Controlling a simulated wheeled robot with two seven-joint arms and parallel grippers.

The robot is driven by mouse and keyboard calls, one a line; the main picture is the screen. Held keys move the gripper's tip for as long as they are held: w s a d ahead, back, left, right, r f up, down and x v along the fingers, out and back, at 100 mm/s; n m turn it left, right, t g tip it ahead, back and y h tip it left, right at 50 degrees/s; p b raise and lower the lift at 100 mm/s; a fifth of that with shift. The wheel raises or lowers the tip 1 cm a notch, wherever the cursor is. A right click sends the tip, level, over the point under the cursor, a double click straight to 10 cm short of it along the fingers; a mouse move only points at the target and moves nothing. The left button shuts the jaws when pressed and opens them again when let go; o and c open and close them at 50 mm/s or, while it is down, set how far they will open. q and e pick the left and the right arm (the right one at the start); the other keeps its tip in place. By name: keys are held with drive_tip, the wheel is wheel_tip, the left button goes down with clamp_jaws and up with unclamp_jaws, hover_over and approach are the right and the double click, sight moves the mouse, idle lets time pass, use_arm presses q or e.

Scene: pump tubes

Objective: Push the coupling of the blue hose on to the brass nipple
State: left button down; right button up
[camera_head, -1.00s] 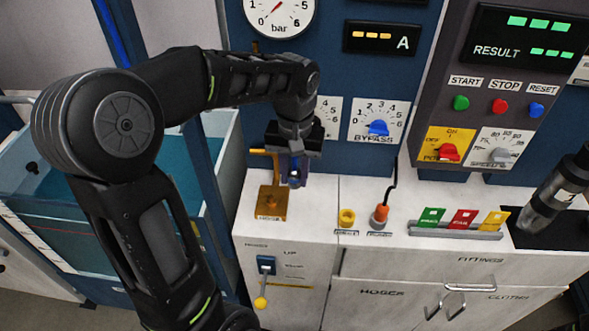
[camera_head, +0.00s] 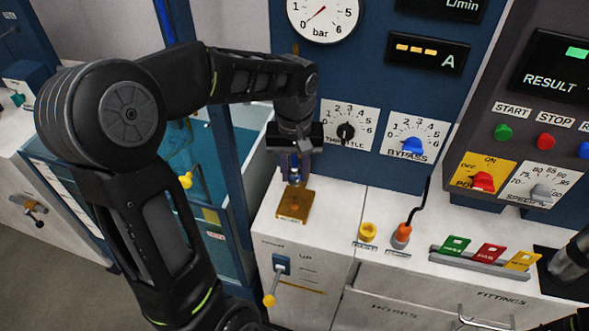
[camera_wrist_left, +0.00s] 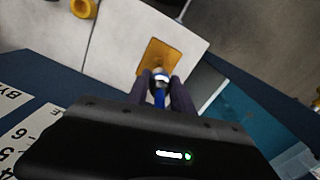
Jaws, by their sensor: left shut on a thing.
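My left gripper (camera_head: 293,172) is shut on the coupling (camera_wrist_left: 160,76) of the blue hose. The coupling looks pale and metallic at its end. The blue hose (camera_wrist_left: 159,98) shows between the dark fingers in the left wrist view. The fingers point down over the back part of a square brass-coloured plate (camera_head: 296,207) on the white cabinet top. The plate also shows in the left wrist view (camera_wrist_left: 152,56), just beyond the coupling. I cannot make out the brass nipple clearly, nor whether the coupling touches it. My right gripper is not in view.
A yellow cap (camera_head: 367,231) and an orange plug (camera_head: 402,235) with a black cable stand right of the plate. Coloured cards (camera_head: 489,253) stand in a rack farther right. The blue panel with the throttle knob (camera_head: 345,132) rises behind. A water tank (camera_head: 232,190) is at left.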

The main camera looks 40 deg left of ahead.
sight(295, 198)
use_arm(q)
drive_tip(key=shift+f+b, duration=1.9)
drive_tip(key=shift+f, duration=0.75)
drive_tip(key=shift+f+b, duration=1.35)
drive_tip(key=shift+f, duration=0.35)
drive_tip(key=c, duration=1)
unclamp_jaws()
drive_tip(key=shift+c, duration=0.2)
wheel_tip(295, 198, up, 8)
drive_tip(key=shift+f, duration=0.1)
